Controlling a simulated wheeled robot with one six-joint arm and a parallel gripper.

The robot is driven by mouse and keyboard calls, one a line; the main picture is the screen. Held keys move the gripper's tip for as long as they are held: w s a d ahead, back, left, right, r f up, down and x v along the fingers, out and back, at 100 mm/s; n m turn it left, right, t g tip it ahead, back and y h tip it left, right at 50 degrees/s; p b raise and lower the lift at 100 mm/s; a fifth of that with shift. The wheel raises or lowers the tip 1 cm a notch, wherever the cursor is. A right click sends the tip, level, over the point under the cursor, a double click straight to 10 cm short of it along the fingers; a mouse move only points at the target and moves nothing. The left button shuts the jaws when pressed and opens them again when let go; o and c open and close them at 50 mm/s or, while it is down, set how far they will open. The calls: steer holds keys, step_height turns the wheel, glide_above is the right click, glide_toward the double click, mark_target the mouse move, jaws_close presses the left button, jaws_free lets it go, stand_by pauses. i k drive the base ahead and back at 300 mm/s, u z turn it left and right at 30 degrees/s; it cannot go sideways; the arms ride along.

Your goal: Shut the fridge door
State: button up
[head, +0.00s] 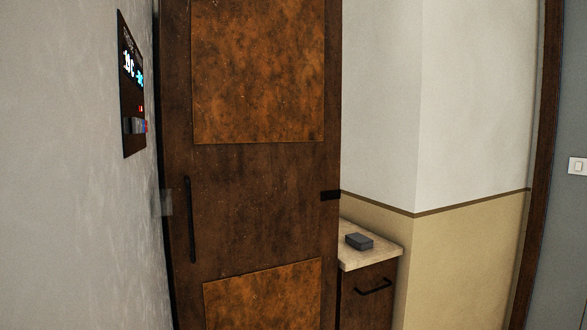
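A tall brown door-like front (260,185) with two rust-coloured panels fills the middle of the head view. A pale grey upright surface (70,200) stands close on the left. It carries a dark display panel (132,90) with lit temperature figures. My gripper is out of view.
A low brown cabinet (368,300) with a pale top (385,252) stands to the right, with a small dark box (359,241) on it. Behind is a cream and tan wall (470,130). A brown frame (540,150) and a light switch (577,166) are at far right.

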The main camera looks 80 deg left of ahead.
mark_target(82, 248)
steer(key=i, duration=0.9)
steer(key=u, duration=2.15)
steer(key=i, duration=0.55)
steer(key=u, duration=2.6)
steer(key=i, duration=0.5)
steer(key=z, duration=1.8)
steer(key=k, duration=0.35)
